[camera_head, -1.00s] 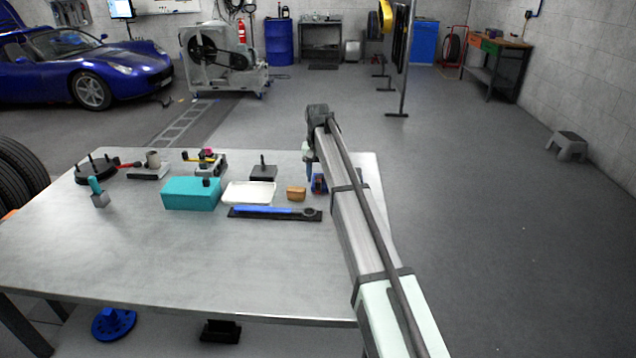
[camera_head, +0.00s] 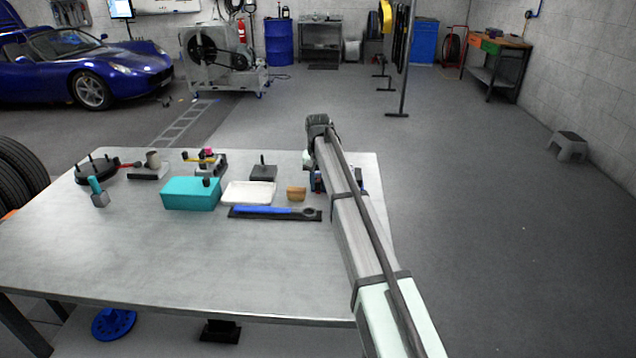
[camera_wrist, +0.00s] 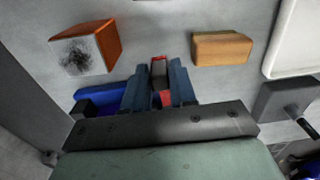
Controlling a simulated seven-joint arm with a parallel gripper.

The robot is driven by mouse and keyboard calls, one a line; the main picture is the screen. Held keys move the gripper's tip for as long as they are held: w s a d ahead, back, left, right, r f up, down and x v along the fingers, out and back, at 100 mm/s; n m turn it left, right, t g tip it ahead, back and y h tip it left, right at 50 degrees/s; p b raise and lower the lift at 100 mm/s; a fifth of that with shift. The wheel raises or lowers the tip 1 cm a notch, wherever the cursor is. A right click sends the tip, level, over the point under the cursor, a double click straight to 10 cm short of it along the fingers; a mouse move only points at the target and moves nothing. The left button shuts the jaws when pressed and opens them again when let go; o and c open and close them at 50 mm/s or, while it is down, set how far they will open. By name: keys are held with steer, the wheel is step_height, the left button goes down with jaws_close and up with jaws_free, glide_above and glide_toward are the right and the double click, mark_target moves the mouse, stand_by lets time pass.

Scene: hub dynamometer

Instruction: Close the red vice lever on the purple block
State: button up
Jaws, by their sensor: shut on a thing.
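My gripper (camera_wrist: 160,85) points down over the table in the wrist view, its two blue-grey fingers closed on a dark piece with red edges (camera_wrist: 158,68). I cannot tell whether this piece is the red lever. A blue part (camera_wrist: 95,98) lies beside the fingers, partly hidden by the gripper body. In the head view my arm hides most of this spot. A small pink-purple block (camera_head: 208,152) sits in a fixture with a yellow lever (camera_head: 197,160) at the back of the table.
An orange block with a dark smudged face (camera_wrist: 85,48) and a wooden block (camera_wrist: 221,48) lie near the fingers. A white tray (camera_head: 249,194), a teal box (camera_head: 190,193), a blue-handled tool (camera_head: 270,210) and a dark pegged block (camera_head: 263,173) stand left. The table's front is clear.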

jaws_close()
steer(key=shift+a, duration=0.1)
steer(key=shift+a+m, duration=0.45)
steer(key=shift+m, duration=0.35)
steer(key=o, duration=0.6)
jaws_free()
steer(key=shift+o, duration=0.2)
step_height(320, 180, up, 8)
